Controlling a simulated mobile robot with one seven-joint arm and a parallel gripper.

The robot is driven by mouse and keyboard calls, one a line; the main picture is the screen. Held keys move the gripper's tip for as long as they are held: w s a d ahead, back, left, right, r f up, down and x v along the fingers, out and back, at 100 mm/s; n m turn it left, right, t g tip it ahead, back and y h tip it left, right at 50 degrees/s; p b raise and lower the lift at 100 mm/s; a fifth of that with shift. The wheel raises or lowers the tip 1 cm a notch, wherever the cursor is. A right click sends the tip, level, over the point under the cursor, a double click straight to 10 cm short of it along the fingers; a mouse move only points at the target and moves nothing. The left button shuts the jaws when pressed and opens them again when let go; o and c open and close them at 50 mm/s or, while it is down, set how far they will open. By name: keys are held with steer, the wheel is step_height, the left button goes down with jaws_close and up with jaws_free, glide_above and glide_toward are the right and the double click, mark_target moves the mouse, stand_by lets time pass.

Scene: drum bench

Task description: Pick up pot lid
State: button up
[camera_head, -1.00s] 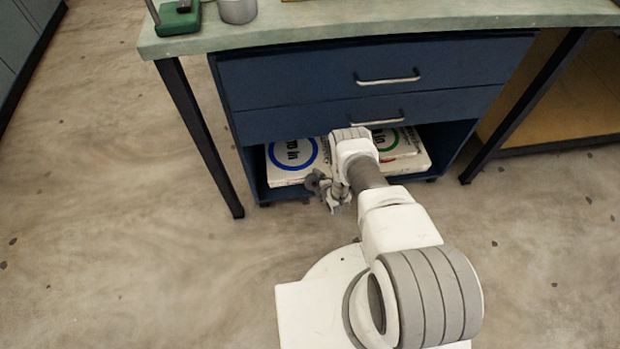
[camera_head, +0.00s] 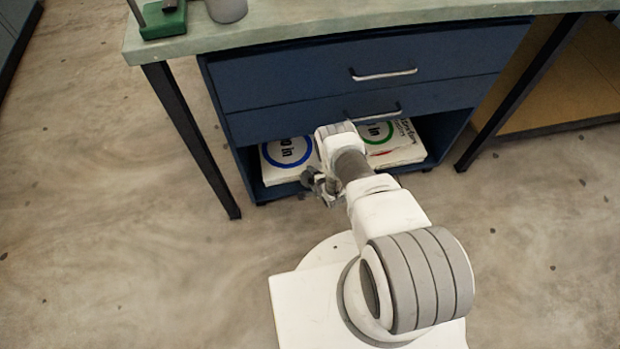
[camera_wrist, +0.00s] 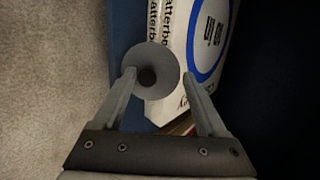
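My gripper (camera_wrist: 159,74) shows in the wrist view with its two fingers spread apart. A round grey disc with a dark centre, which looks like the pot lid (camera_wrist: 153,56), shows at the fingertips, slightly left of the middle between them. Its edges line up closely with the tips; I cannot tell whether they touch it. In the head view my gripper (camera_head: 322,190) hangs low in front of the cabinet's open shelf. The lid cannot be made out clearly there.
A blue drawer cabinet (camera_head: 290,88) stands under the green bench top (camera_head: 300,28). White boxes with a blue ring (camera_head: 272,168) and a green ring (camera_head: 400,153) lie on its low shelf. A dark table leg (camera_head: 190,140) stands left. The floor at left is clear.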

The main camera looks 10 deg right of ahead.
steer(key=c, duration=1)
